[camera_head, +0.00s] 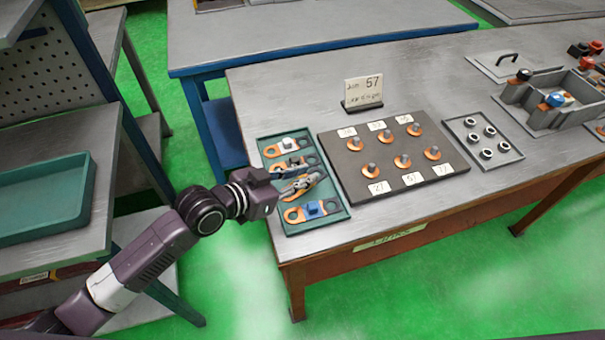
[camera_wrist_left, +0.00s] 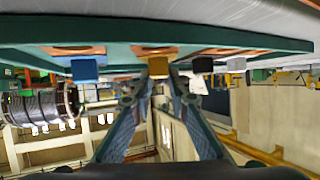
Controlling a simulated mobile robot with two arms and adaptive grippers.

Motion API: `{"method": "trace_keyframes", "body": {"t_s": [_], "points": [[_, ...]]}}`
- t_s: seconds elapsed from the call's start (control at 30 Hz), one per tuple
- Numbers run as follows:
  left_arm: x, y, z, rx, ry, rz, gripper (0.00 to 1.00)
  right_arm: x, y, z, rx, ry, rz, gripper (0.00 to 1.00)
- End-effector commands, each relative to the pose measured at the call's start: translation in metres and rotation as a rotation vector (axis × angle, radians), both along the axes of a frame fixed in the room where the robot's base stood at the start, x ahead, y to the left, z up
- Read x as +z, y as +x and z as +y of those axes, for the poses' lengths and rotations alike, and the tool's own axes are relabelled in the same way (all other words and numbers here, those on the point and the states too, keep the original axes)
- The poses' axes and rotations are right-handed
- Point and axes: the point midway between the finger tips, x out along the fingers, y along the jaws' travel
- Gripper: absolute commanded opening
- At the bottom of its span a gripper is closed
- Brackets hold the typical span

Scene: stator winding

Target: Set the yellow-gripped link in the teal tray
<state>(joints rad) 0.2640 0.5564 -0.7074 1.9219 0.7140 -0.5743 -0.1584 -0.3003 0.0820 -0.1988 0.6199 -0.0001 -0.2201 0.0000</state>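The yellow-gripped link shows in the left wrist view by its yellow block (camera_wrist_left: 158,68). In the head view my left gripper (camera_head: 311,183) mostly covers this link. In the left wrist view the fingertips of this gripper (camera_wrist_left: 158,82) flank the yellow block closely; I cannot tell whether they press on it. A larger, empty teal tray (camera_head: 45,200) sits on the shelf at left. My right gripper is not in view.
A white-gripped link (camera_head: 287,145) lies at the small tray's far end. A dark board (camera_head: 385,165) with several copper-coloured pieces, a numbered card (camera_head: 363,91) and a tray of rings (camera_head: 483,138) stand to the right. A floor gap separates workbench and shelf.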

Motion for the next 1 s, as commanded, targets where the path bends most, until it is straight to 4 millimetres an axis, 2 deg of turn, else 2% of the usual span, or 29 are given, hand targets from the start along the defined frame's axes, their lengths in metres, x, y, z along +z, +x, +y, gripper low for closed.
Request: {"method": "trace_keyframes", "body": {"t_s": [0.03, 0.13, 0.47, 0.63, 1.0], "points": [[0.0, 0.0, 0.0, 0.0, 0.001, 0.001, 0.22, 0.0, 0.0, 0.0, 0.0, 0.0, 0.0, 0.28], [0.0, 0.0, 0.0, 0.0, 0.001, 0.001, 0.32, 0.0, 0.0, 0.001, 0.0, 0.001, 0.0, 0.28], [0.005, 0.0, 0.0, 0.001, 0.0, 0.0, 0.32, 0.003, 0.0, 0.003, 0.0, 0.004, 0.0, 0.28], [0.01, -0.014, 0.018, 0.001, 0.005, -0.001, 0.32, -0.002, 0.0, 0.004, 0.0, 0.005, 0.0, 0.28], [0.039, -0.059, 0.068, -0.001, 0.005, 0.002, 0.32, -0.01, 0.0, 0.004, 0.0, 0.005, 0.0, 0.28]]}}
